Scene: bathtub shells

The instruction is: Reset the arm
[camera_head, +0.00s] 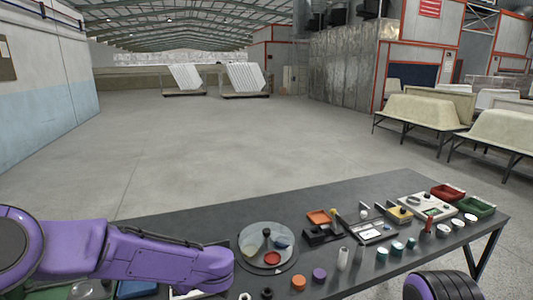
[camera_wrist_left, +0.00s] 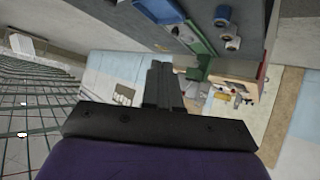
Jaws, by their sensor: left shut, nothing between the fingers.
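My purple left arm (camera_head: 150,255) comes in from the left in the head view and lies across the left end of the dark table (camera_head: 345,205). Its gripper cannot be made out there. In the left wrist view the left gripper (camera_wrist_left: 163,72) shows its two dark fingers together, with nothing between them. Part of my right arm (camera_head: 440,287) shows at the bottom right edge of the head view. The right gripper is out of the picture.
A round grey tray (camera_head: 250,240) holds small pieces beside my left arm. An orange tray (camera_head: 318,217), a red bin (camera_head: 448,192), a green bin (camera_head: 476,206) and several small cylinders crowd the table's right half. Pale tub shells (camera_head: 425,110) stand beyond on the right. Open floor lies ahead.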

